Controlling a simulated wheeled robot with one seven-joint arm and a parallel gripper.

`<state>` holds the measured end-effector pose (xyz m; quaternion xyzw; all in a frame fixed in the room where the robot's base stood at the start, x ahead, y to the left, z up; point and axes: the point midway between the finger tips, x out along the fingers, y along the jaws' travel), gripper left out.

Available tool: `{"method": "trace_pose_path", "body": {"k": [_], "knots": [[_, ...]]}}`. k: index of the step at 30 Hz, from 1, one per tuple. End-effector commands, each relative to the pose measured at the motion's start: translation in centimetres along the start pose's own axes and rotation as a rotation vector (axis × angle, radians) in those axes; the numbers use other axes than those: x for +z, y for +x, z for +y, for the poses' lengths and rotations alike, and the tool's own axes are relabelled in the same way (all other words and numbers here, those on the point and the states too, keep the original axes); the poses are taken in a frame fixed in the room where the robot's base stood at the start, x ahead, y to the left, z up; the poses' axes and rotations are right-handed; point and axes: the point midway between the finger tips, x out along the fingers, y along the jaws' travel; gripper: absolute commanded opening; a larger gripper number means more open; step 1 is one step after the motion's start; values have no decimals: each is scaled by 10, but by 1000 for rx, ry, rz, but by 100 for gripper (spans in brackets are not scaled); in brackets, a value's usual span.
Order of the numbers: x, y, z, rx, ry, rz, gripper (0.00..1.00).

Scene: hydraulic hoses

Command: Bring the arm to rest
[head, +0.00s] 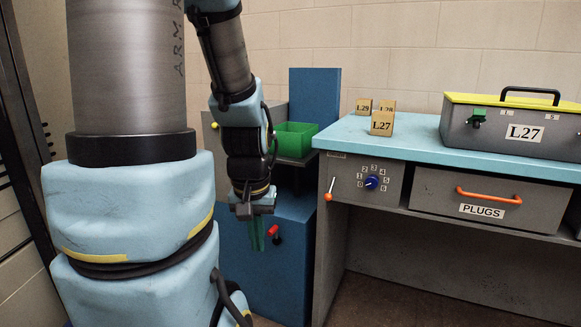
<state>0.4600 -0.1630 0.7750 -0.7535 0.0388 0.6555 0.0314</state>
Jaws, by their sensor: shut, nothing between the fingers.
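My arm comes down from the top of the head view, with large blue and grey links in the left foreground. My gripper (257,240) hangs pointing down in front of the blue cabinet (290,262), left of the bench. Its greenish fingers are shut and no object shows between them. A red-tipped handle (275,232) on the cabinet is just right of the fingers. I cannot tell how far apart they are in depth.
The bench (422,146) carries wooden blocks, including L27 (382,123), and a grey case (480,125) with a yellow lid. A blue knob (371,183) and a drawer marked PLUGS (440,192) are below. A green bin (296,138) stands behind the gripper. Floor shows under the bench.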

Motion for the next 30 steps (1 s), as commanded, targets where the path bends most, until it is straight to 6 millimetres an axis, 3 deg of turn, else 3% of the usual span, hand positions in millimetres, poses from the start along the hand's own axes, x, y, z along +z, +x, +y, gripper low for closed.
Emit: {"method": "trace_pose_path", "body": {"k": [1,15,21,30], "knots": [[-4,-27,0,0,0,0,0],[-19,-138,0,0,0,0,0],[-22,-160,1,0,0,0,0],[-23,-162,1,0,0,0,0]]}}
